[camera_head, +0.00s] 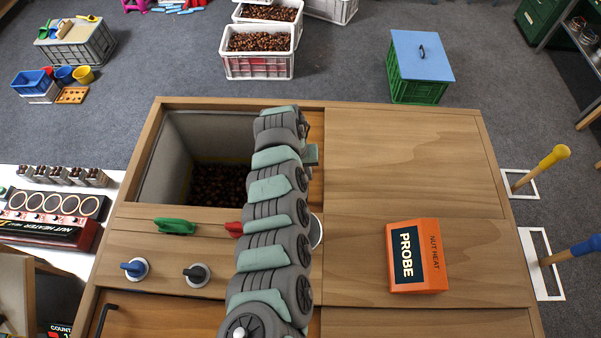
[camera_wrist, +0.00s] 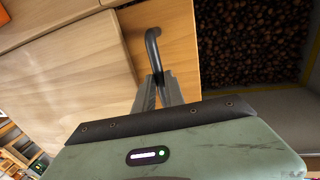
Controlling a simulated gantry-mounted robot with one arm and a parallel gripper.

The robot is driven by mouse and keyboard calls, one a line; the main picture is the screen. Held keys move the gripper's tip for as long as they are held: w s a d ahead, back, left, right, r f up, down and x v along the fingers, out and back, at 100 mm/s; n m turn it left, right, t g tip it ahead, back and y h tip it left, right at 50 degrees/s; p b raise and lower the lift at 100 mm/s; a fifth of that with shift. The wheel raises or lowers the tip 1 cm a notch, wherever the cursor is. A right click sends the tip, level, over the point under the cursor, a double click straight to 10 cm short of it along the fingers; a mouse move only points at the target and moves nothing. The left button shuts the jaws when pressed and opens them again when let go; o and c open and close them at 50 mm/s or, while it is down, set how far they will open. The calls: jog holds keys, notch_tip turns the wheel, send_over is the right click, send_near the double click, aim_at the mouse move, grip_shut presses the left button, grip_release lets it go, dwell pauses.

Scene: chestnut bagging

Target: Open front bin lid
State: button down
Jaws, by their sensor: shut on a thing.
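The bin (camera_head: 150,160) at the back left of the wooden counter stands open, with brown chestnuts (camera_head: 218,185) inside. They also show at the upper right of the wrist view (camera_wrist: 250,40). A wooden lid (camera_wrist: 180,40) lies beside this opening and carries a dark bar handle (camera_wrist: 152,42). My gripper (camera_wrist: 158,82) is shut on the handle's near end. In the head view my arm hides the fingers and most of the lid. Another dark handle (camera_head: 104,318) is on a wooden panel (camera_head: 160,318) at the bottom left.
An orange probe box (camera_head: 415,256) stands on the right of the counter. A green handle (camera_head: 175,226), a red handle (camera_head: 234,229), a blue knob (camera_head: 134,269) and a black knob (camera_head: 196,274) sit in front of the open bin. The back right top (camera_head: 400,150) is clear.

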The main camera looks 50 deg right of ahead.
jog(key=c, duration=1.4)
grip_release()
jog(key=shift+s, duration=0.1)
notch_tip(320, 180, up, 11)
jog(key=w+a+b, duration=0.1)
jog(key=b, duration=0.1)
jog(key=shift+w+f+b, duration=0.2)
jog(key=shift+w+b, duration=0.1)
jog(key=shift+w, duration=0.05)
jog(key=shift+a, duration=0.1)
